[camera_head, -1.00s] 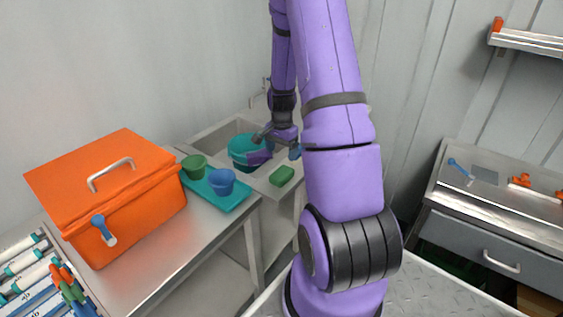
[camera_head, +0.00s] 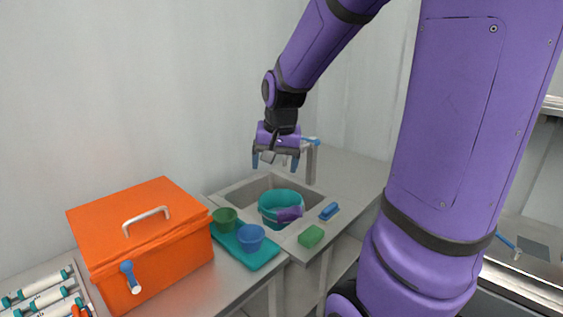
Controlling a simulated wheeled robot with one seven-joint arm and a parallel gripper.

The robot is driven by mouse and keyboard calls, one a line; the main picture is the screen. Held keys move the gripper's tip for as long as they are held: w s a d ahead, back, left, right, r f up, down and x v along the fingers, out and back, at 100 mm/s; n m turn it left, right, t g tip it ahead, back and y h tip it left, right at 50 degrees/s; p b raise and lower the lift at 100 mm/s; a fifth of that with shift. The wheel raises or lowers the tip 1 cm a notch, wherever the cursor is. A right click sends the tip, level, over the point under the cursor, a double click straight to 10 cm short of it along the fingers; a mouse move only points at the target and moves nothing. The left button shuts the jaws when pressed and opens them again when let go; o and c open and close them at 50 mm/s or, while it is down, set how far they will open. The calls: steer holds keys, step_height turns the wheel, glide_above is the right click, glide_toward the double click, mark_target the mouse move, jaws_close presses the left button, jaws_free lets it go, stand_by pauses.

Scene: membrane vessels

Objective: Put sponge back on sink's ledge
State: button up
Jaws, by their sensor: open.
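A green sponge (camera_head: 311,236) lies on the front ledge of the sink (camera_head: 240,192), near its front corner. My gripper (camera_head: 275,164) is open and empty, pointing down above the back part of the basin. It is well apart from the sponge, higher up and farther back. A teal bucket (camera_head: 270,208) stands in the basin, with a purple object (camera_head: 289,214) at its right front side. A blue brush-like item (camera_head: 329,211) lies on the ledge to the right of the sponge.
A teal tray (camera_head: 263,258) left of the sink holds a green cup (camera_head: 225,220) and a blue cup (camera_head: 250,238). An orange cooler box (camera_head: 150,235) stands farther left. A faucet (camera_head: 311,162) rises behind the basin, close to my gripper.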

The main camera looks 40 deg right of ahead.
steer(key=s+a+r+n+t, duration=0.1)
steer(key=s+a+r+n, duration=0.3)
steer(key=s+a, duration=0.2)
steer(key=s+a+r+n+t, duration=0.1)
steer(key=s+a+r+n, duration=0.3)
steer(key=s, duration=0.5)
steer(key=shift+s+a+r+t+y, duration=0.25)
steer(key=shift+a+r, duration=0.2)
steer(key=shift+a, duration=0.6)
steer(key=shift+w, duration=0.1)
